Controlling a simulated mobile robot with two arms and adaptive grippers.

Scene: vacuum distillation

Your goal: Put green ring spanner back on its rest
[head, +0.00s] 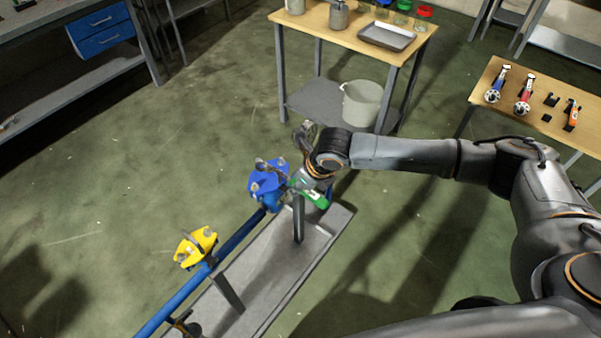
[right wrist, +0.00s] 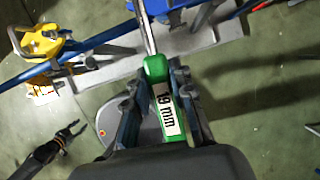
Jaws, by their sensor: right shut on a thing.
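The green ring spanner (head: 314,197) has a white label reading 19 mm in the right wrist view (right wrist: 172,120). My right gripper (head: 306,182) is shut on its green handle. The bare metal shank points away toward the blue clamp fitting (head: 266,181); I cannot tell whether its ring end touches it. Two small black blocks (head: 551,100) with nothing on them, which look like the rest, sit on the right-hand table between the red and orange tools. My left gripper (right wrist: 66,138) shows small at lower left in the right wrist view, its fingers apart.
A blue rail (head: 240,236) with a yellow fitting (head: 195,247) runs above a grey base (head: 270,275). A wooden table (head: 345,42) with a tray (head: 387,36) stands behind, a pale bucket (head: 362,103) below. Floor between is clear.

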